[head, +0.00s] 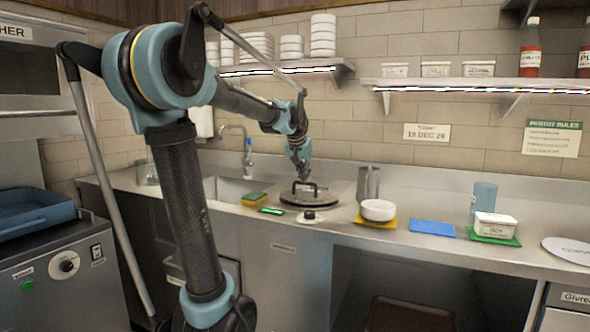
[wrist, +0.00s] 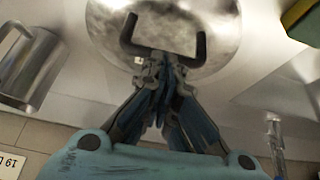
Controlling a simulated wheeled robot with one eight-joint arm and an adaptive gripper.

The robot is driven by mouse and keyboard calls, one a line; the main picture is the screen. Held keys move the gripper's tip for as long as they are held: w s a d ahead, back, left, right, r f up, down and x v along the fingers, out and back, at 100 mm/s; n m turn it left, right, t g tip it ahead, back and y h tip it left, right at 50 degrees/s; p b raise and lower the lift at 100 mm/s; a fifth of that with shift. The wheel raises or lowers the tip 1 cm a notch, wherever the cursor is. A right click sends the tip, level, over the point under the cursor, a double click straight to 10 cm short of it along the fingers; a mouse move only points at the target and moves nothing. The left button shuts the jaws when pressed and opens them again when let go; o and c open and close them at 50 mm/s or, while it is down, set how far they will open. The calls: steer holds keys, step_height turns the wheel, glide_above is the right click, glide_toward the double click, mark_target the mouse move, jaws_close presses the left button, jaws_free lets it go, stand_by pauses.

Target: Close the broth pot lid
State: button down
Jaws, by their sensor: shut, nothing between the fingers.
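The broth pot lid (head: 330,196) is a round metal disc at the counter's middle, with a dark bracket handle (head: 305,185). It lies flat or nearly flat in the head view; I cannot tell if it is fully seated. The wrist view shows part of the lid (wrist: 112,22) at the top, with the U-shaped handle (wrist: 201,46) across it. My gripper (head: 301,174) points down at the handle. In the wrist view my gripper (wrist: 165,68) is shut and empty, its tips by the handle's bar; whether they touch is unclear. The pot's inside is hidden.
A metal jug (head: 368,182) and a white bowl (head: 378,210) stand right of the lid. A sponge (head: 254,198) lies left, near the sink (head: 226,188). A knob (head: 309,216) sits in front. A shelf (head: 290,68) hangs above.

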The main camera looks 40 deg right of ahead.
steer(key=shift+a+f, duration=0.15)
steer(key=shift+f, duration=0.2)
steer(key=shift+r, duration=0.1)
steer(key=r, duration=0.4)
steer(key=shift+w+d+r, duration=0.15)
steer(key=shift+w+d, duration=0.05)
steer(key=shift+w, duration=0.1)
steer(key=shift+s+a+r+g+y, duration=0.85)
steer(key=shift+r+y, duration=0.65)
steer(key=shift+r, duration=3.3)
steer(key=f, duration=0.4)
steer(key=w+d+f, duration=0.1)
steer(key=f, duration=0.4)
steer(key=d+f, duration=0.1)
steer(key=f, duration=0.3)
steer(key=shift+w+d+f, duration=0.15)
steer(key=shift+d+f, duration=0.05)
steer(key=shift+f, duration=0.2)
